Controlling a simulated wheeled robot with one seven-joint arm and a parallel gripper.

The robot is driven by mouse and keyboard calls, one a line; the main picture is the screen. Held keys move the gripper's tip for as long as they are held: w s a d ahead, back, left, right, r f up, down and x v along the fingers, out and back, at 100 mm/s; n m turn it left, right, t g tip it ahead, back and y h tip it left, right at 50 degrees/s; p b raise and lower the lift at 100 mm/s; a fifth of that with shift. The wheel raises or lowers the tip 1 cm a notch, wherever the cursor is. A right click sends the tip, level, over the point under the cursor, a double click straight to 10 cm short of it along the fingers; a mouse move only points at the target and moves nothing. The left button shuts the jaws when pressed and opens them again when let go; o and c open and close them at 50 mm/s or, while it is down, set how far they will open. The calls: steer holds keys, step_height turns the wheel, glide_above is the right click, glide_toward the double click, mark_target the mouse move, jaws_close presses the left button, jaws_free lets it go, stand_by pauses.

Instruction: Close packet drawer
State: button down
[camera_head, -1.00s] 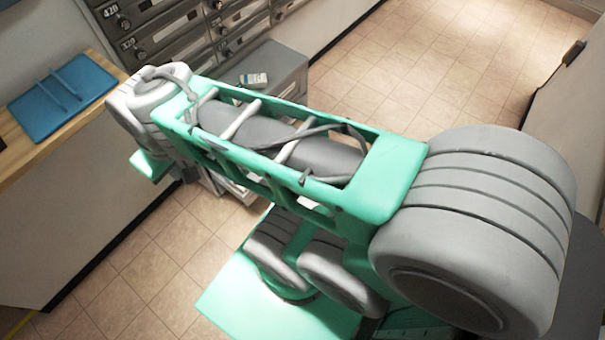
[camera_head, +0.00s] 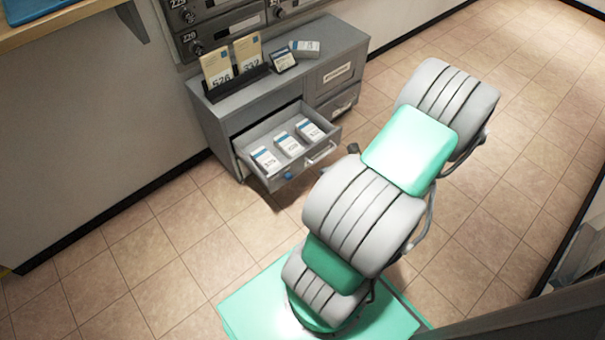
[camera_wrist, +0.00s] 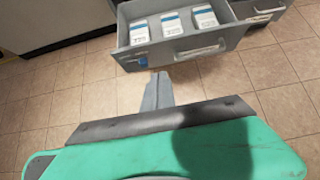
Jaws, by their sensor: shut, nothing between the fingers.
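The packet drawer (camera_head: 312,161) is pulled out of the lower left of a grey cabinet (camera_head: 222,108). Three white-and-blue packets (camera_head: 289,144) lie in a row inside it. In the wrist view the drawer front (camera_wrist: 190,53) faces me, with a label and a small blue piece at its left. My gripper (camera_wrist: 159,78) is shut and empty. Its tips point toward the drawer front, and a small strip of floor shows between them in the picture. I cannot tell the exact distance. In the head view my arm mostly hides the gripper.
A card holder with two cards (camera_head: 233,62) and small boxes stand on the cabinet top. Another drawer (camera_head: 338,103) is at the cabinet's lower right. Mailboxes (camera_head: 215,22) are behind. A wooden counter (camera_head: 70,22) is at upper left. Tiled floor (camera_head: 120,265) is clear at left.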

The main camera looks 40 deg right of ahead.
mark_target(297, 160)
steer(key=b+x, duration=0.2)
steer(key=x, duration=0.2)
steer(key=w+r+b+x, duration=0.1)
steer(key=b+x, duration=0.1)
steer(key=x, duration=0.2)
steer(key=b+x, duration=0.2)
steer(key=x, duration=0.2)
steer(key=shift+w+d+r, duration=0.1)
steer(key=shift+w+r, duration=0.05)
steer(key=shift+w, duration=0.3)
steer(key=shift+w+r, duration=0.15)
steer(key=shift+w, duration=0.15)
